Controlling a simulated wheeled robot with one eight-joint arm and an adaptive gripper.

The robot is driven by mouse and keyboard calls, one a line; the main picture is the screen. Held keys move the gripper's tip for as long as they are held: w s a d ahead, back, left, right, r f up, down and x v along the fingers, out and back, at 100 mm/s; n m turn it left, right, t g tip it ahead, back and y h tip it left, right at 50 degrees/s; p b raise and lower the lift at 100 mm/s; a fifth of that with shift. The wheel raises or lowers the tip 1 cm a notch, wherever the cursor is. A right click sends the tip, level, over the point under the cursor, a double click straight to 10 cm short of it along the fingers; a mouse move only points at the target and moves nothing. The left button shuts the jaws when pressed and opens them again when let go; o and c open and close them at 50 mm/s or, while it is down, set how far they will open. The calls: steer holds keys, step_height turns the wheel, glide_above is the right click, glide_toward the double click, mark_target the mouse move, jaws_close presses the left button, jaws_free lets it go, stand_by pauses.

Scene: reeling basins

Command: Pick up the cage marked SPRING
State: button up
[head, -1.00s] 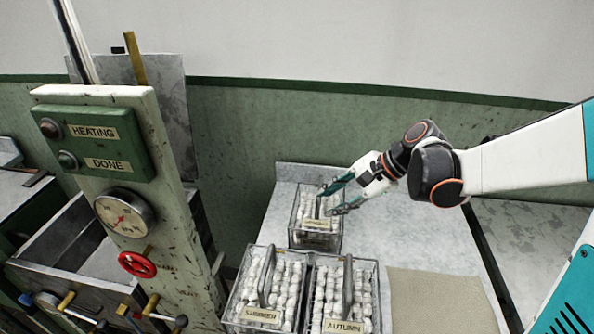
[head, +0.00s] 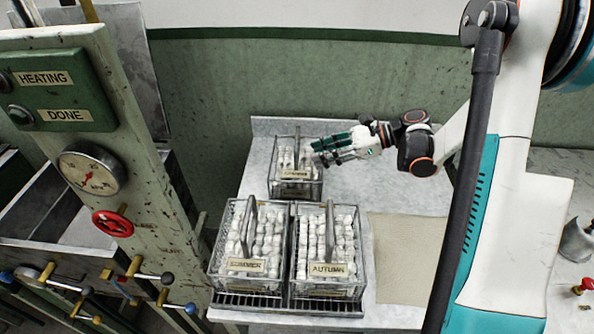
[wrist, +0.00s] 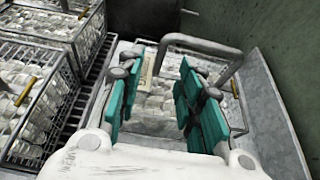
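A wire cage (head: 296,190) of white cocoons stands at the back of the grey table; its label is too small to read surely, while the two nearer cages read SUMMER and AUTUMN. It also shows in the wrist view, with its grey arched handle (wrist: 205,46) beyond my fingers. My gripper (head: 317,152) is at the cage's right side, near handle height. In the wrist view, my gripper (wrist: 160,62) has its teal fingers apart with nothing between them that they grip. I cannot tell whether the fingers touch the handle.
The SUMMER cage (head: 246,282) and AUTUMN cage (head: 327,284) stand side by side in front, on a dark slatted rack (head: 262,302). A beige mat (head: 405,255) lies to the right. A green wall (head: 210,100) rises behind; a gauge post (head: 125,160) stands left.

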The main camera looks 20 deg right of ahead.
mark_target(296, 169)
steer(key=x, duration=0.3)
steer(key=shift+d, duration=0.1)
steer(key=shift+f+b+x, duration=0.1)
steer(key=shift+b+x, duration=0.55)
steer(key=shift+x, duration=0.7)
steer(key=shift+f+b+x, duration=0.15)
steer(key=shift+b+x, duration=0.5)
steer(key=shift+x, duration=0.75)
steer(key=shift+d, duration=0.15)
steer(key=shift+c, duration=0.6)
jaws_close()
steer(key=shift+r, duration=0.1)
